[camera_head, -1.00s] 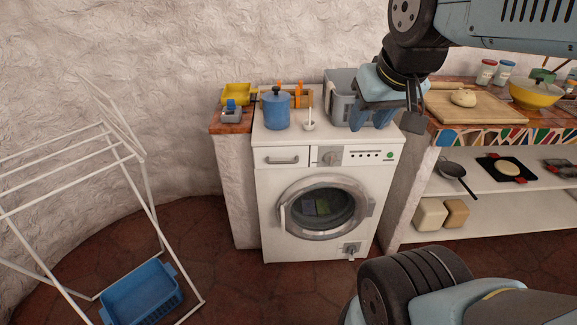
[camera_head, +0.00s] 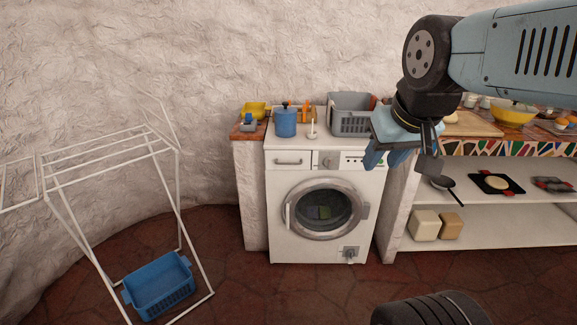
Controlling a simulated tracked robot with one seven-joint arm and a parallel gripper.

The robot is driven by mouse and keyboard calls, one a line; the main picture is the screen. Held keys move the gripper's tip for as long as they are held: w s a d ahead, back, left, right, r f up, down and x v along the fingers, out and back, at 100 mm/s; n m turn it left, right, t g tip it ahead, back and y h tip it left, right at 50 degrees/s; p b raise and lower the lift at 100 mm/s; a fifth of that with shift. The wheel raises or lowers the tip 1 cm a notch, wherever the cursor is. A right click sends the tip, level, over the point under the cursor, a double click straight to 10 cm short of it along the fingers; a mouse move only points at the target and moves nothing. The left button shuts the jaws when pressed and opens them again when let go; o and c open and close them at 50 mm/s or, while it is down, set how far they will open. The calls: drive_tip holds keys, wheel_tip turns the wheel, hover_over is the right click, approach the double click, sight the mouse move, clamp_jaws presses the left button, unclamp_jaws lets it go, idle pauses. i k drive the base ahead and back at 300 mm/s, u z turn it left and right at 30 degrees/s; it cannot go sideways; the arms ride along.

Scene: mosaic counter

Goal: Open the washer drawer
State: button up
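The white washer (camera_head: 277,230) stands against the wall in the middle of the view. Its drawer (camera_head: 276,169) is at the top left of the front, with a bar handle (camera_head: 289,161). The drawer front looks flush with the washer, so it appears closed. My gripper (camera_head: 385,162) shows in front of the washer's upper right corner, to the right of the drawer and apart from the handle. Its two blue fingers point down with a gap between them, and nothing shows in them. The gripper hides part of the washer's right top edge and control panel.
On the washer top are a blue pot (camera_head: 286,123), a white holder (camera_head: 312,133) and a grey basket (camera_head: 349,122). A drying rack (camera_head: 110,149) with a blue basket (camera_head: 160,288) stands left. A shelf counter (camera_head: 480,236) stands right. Floor before the washer is clear.

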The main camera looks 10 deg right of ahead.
sight(275, 160)
drive_tip(key=z, duration=0.3)
drive_tip(key=i, duration=1)
drive_tip(key=u, duration=0.05)
